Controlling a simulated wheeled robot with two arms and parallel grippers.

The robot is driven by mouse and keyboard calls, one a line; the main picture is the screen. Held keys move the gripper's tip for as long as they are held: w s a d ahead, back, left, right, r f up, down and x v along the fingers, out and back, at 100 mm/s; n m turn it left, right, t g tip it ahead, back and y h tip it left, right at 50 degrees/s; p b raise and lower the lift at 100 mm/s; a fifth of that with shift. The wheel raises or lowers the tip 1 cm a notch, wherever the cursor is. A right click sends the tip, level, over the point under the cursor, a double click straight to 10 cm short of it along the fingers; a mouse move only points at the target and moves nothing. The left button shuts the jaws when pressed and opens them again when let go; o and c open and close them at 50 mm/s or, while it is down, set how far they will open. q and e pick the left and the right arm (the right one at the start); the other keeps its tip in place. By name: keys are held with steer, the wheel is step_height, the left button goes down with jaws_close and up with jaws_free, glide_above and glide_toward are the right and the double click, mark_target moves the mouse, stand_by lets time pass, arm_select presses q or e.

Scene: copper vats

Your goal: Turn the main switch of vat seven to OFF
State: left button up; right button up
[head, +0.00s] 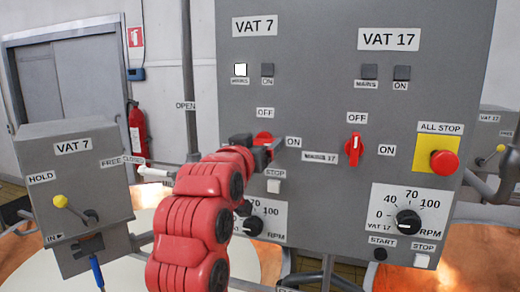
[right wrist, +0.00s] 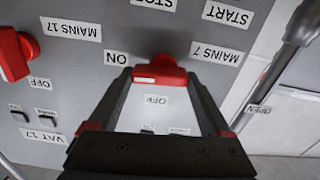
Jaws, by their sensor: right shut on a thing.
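The red main switch of vat seven (head: 264,138) is on the grey panel under the VAT 7 sign (head: 254,26), mostly hidden by my right gripper (head: 262,146) in the head view. In the right wrist view, upside down, the switch (right wrist: 160,74) sits between the two fingers of my right gripper (right wrist: 159,76), which is shut on it. Its handle lies crosswise, with the white mark on the side of the ON label (right wrist: 117,58). The OFF label (head: 265,113) is above the switch in the head view. The MAINS lamp (head: 240,70) is lit white. My left gripper is not in view.
Vat 17's red switch (head: 354,148) stands upright to the right. The red ALL STOP button (head: 444,161) is farther right. A STOP button (head: 273,186) and RPM dial (head: 253,225) sit just below my gripper. A VAT 7 lever box (head: 75,170) stands left.

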steer(key=n+b, duration=1.2)
steer(key=b, duration=0.1)
steer(key=shift+w+a+b, duration=0.1)
steer(key=shift+a+b, duration=0.1)
steer(key=shift+b, duration=0.1)
steer(key=n, duration=0.3)
steer(key=shift+a, duration=0.1)
steer(key=shift+n+p, duration=0.35)
steer(key=shift+n, duration=0.55)
steer(key=o, duration=1.2)
steer(key=shift+a, duration=0.1)
steer(key=shift+c, duration=0.2)
